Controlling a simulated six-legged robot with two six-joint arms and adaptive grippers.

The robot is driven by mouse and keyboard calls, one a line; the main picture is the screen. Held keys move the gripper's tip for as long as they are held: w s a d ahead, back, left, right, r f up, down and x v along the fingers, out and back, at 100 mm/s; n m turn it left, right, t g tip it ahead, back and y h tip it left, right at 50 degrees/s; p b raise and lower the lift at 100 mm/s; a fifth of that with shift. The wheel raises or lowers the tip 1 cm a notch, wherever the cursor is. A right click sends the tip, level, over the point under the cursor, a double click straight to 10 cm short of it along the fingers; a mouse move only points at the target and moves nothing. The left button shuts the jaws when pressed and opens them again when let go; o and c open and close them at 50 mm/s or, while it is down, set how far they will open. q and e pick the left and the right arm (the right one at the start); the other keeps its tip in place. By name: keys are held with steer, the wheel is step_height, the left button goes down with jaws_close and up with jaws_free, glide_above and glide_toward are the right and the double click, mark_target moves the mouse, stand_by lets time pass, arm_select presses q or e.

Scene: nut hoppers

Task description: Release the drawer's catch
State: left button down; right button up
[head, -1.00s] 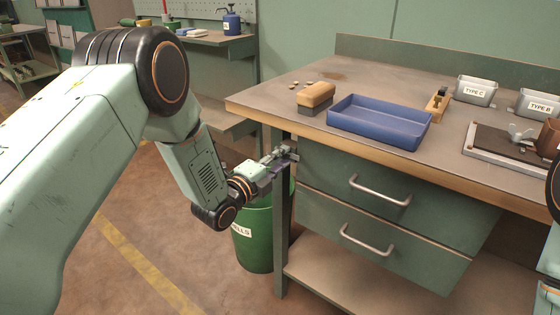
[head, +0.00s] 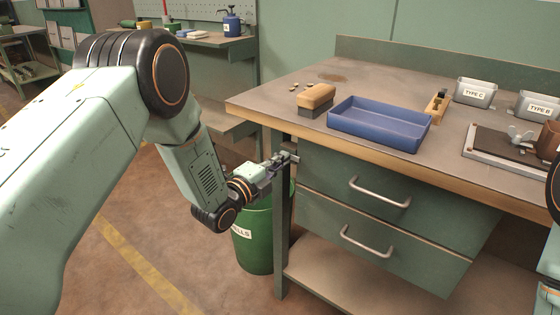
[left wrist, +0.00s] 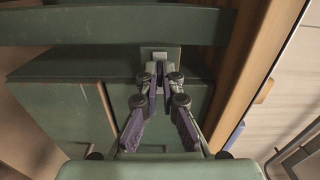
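The green bench has an upper drawer (head: 345,180) and a lower drawer (head: 375,240), each with a metal bar handle; both look shut. The small metal catch (left wrist: 160,52) is on a pale plate at the bench's left front, beside the upper drawer. My left gripper (head: 286,158) is at this catch, in front of the bench leg. In the left wrist view its fingertips (left wrist: 160,70) are close together, with a narrow pale piece of the catch between them. The fingers partly hide the catch. My right gripper is out of view; only part of that arm shows at the right edge.
A green bucket (head: 252,240) stands under my left gripper, by the bench leg. The floor to the left is clear.

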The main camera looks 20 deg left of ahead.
arm_select(q)
steer(key=shift+n+p, duration=2.15)
steer(key=shift+n, duration=6.55)
steer(key=c, duration=1.5)
jaws_free()
steer(key=shift+c, duration=0.2)
steer(key=v, duration=1.2)
